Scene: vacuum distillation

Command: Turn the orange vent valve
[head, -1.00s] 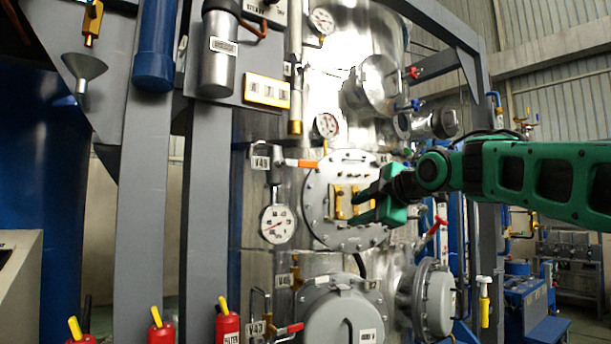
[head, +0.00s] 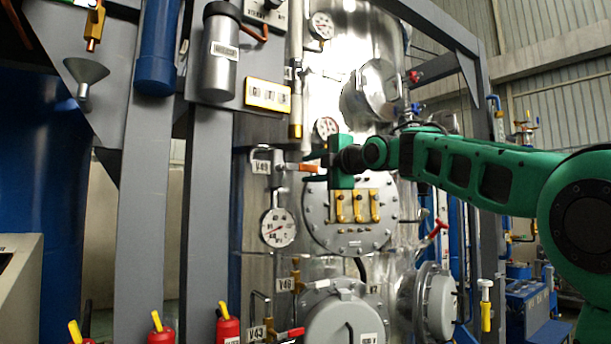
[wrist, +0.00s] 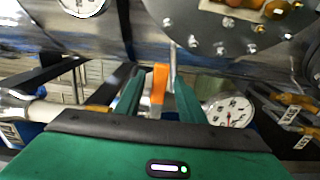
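The orange vent valve handle (head: 308,167) sticks out to the right from the valve tagged V49, above a round pressure gauge. My green gripper (head: 322,163) is at its right end in the head view and hides the end of it. In the wrist view the orange handle (wrist: 159,84) stands upright between the two green fingers of my gripper (wrist: 158,92). The fingers are apart, with a gap visible on both sides of the handle. Whether either finger touches it I cannot tell.
The round bolted flange (head: 322,215) with brass fittings lies just below my gripper. A pressure gauge (head: 278,227) hangs below the valve, and another gauge (head: 327,127) is just above. A lower valve with a red-orange handle (head: 291,333) is near the bottom.

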